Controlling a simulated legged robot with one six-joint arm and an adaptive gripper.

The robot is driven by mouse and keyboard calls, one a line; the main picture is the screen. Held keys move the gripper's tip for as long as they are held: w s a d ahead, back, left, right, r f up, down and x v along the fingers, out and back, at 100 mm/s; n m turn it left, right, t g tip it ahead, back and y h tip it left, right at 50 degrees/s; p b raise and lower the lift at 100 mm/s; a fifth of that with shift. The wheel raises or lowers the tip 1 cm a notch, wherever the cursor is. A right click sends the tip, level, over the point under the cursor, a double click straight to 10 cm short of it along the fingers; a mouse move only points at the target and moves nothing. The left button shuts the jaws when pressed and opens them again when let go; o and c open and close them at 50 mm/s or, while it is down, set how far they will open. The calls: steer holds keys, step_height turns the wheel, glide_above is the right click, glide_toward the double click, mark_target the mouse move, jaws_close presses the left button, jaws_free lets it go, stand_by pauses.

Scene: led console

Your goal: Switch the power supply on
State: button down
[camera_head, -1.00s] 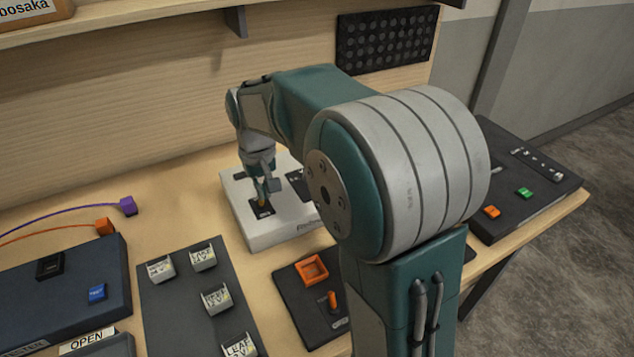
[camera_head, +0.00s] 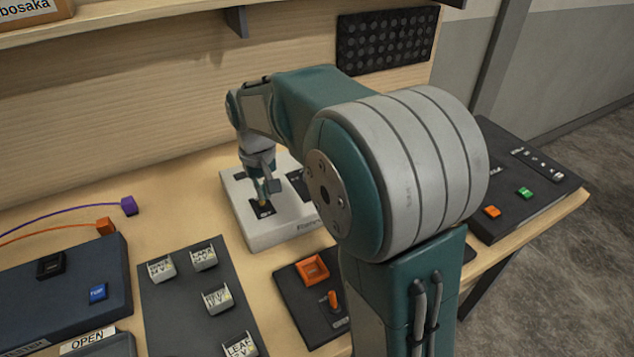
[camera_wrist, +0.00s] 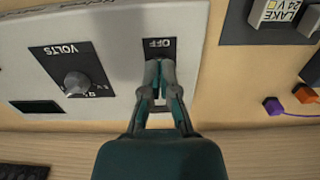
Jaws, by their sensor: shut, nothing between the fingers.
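The power supply is a pale grey box (camera_head: 285,236) on the bench under my arm; its panel also shows in the wrist view (camera_wrist: 110,30). A black switch plate (camera_wrist: 158,46) on it reads "OFF". My gripper (camera_head: 264,201) is shut and points down at this plate. In the wrist view my gripper (camera_wrist: 159,66) covers most of the plate, so the lever's position and any contact are hidden. A small yellowish bit shows at the fingertips in the head view. A black "VOLTS" plate with a grey knob (camera_wrist: 77,84) and a dark display (camera_wrist: 37,107) sit beside the switch.
A dark panel with several labelled blocks (camera_head: 185,320) lies left of the supply. A dark board with an orange square frame (camera_head: 312,269) and lever lies in front. Purple (camera_head: 129,205) and orange (camera_head: 105,226) plugs lie at left. A dark console (camera_head: 515,210) stands at right.

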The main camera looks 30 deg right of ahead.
steer(key=shift+f, duration=1.4)
steer(key=shift+w, duration=1.35)
steer(key=shift+s+r, duration=0.2)
steer(key=shift+r, duration=1.55)
steer(key=shift+s+r, duration=0.2)
steer(key=shift+r, duration=1.55)
steer(key=s+r+t, duration=0.1)
steer(key=s+t, duration=0.4)
steer(key=s, duration=1.9)
steer(key=shift+r+t, duration=0.3)
steer(key=shift+r, duration=0.1)
